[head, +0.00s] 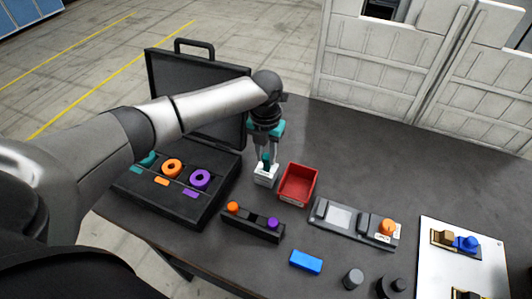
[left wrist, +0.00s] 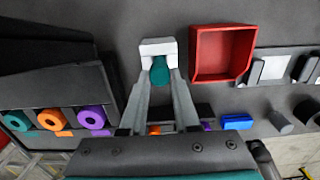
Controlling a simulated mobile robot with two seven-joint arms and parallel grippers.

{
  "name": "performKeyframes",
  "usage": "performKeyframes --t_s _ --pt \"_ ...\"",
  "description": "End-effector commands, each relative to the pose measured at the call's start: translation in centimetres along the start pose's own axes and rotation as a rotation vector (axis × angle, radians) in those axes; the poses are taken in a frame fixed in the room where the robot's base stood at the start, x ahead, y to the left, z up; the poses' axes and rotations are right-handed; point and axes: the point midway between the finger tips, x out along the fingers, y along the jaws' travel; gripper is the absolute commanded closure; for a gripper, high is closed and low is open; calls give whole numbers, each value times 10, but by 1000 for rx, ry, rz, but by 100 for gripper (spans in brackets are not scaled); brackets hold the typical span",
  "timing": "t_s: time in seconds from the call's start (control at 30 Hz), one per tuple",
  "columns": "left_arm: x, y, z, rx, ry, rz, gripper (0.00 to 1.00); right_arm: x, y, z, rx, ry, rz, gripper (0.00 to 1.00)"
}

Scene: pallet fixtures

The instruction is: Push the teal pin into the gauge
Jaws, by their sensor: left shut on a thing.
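My left gripper (head: 265,158) points down at the white gauge block (head: 265,179) beside the red bin. It is shut on the teal pin (head: 266,163), which is upright between the fingers at the top of the gauge. In the left wrist view the teal pin (left wrist: 160,72) shows between the fingertips, against the white gauge (left wrist: 157,47). The fingers hide its lower end, so I cannot tell how deep it sits in the gauge. My right gripper is in neither view.
A red bin (head: 315,187) stands close to the right of the gauge. A dark rack (head: 262,236) with an orange and a purple pin lies in front. An open black case (head: 205,214) with coloured rings is at left. A blue block (head: 306,262) lies near the front edge.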

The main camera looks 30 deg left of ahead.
Motion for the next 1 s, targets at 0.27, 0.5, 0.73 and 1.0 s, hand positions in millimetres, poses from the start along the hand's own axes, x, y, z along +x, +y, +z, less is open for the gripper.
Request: performKeyframes --t_s 0.27,0.5,0.73,1.0 --pt "1 0 0 0 0 0 100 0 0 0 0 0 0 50" --pt "1 0 0 0 0 0 45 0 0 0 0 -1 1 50" --pt "1 0 0 0 0 0 35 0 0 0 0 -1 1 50" --pt "1 0 0 0 0 0 10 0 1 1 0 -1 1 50"
